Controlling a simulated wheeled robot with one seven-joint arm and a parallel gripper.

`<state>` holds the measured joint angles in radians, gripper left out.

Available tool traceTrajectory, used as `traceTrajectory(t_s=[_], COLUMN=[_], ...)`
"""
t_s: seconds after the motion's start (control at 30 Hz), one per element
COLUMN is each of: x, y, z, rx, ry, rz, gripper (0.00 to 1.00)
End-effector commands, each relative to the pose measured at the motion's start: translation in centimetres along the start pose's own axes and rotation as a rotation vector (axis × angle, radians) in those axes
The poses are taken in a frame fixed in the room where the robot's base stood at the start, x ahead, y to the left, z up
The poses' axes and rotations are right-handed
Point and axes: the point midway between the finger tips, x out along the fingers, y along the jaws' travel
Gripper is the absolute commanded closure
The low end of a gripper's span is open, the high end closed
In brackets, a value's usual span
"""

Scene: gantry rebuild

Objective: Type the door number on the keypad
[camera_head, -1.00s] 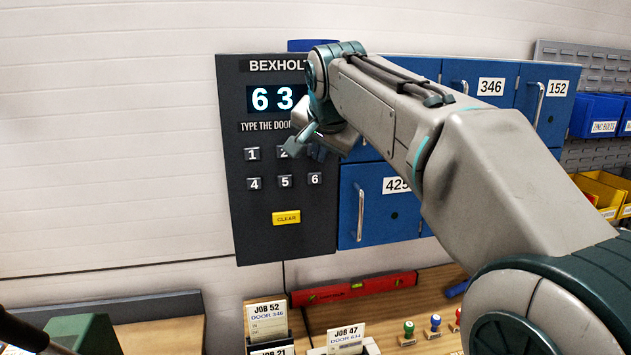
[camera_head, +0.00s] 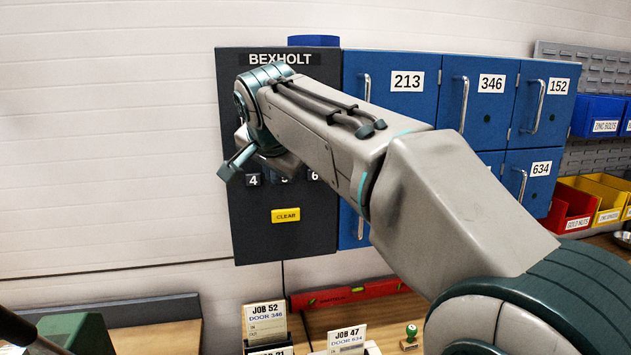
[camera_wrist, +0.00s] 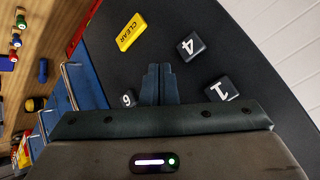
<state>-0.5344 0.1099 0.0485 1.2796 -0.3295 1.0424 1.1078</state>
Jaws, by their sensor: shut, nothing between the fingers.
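The dark BEXHOLT keypad (camera_head: 285,235) hangs on the wall. My arm covers its display and upper keys. In the head view, key 4 (camera_head: 253,180) and key 6 (camera_head: 313,174) show, key 5 is mostly covered, and the yellow CLEAR key (camera_head: 286,215) is clear. In the wrist view, my gripper (camera_wrist: 159,70) is shut and empty, pointing at the keypad between key 4 (camera_wrist: 190,46) and key 6 (camera_wrist: 128,98). Key 1 (camera_wrist: 222,89) is to its right. I cannot tell whether the fingertips touch the panel.
Blue lockers are numbered 213 (camera_head: 407,81), 346 (camera_head: 491,84), 152 (camera_head: 558,86) and 634 (camera_head: 541,169). Below stand cards: JOB 52, DOOR 346 (camera_head: 266,320), and JOB 47, DOOR 634 (camera_head: 347,339). A red level (camera_head: 350,292) lies behind. The wall left of the keypad is bare.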

Motion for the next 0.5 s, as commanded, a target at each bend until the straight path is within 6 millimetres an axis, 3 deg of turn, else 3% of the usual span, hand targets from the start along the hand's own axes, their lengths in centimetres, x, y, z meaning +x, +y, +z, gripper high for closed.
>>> traceTrajectory(t_s=[0.23,0.5], x=[0.9,1.0], y=[-1.4,-1.9], z=[2.6,3.2], rx=[-0.003,0.0], ry=[-0.001,0.001], rz=[-0.001,-0.001], gripper=[1.0,1.0])
